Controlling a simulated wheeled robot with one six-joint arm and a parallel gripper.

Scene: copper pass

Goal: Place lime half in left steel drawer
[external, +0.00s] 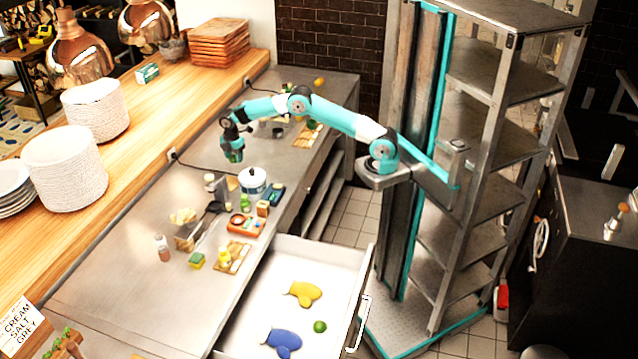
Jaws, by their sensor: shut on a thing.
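My gripper (236,158), at the end of the raised teal and white arm, points down above the steel counter, behind the white pot. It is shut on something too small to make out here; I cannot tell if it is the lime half. A steel drawer (262,300) with a pale inside stands pulled open at the front, far from my gripper. A yellow mitt (305,293), a blue mitt (284,342) and a round green lime-like thing (320,326) lie in it. Another small green round thing (312,124) sits at the back counter, near a wooden board.
An orange tray (239,224), a sponge (197,260), a bottle (162,247) and a small board (234,258) crowd the counter. A steel shelf (500,80) stands right of my arm.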

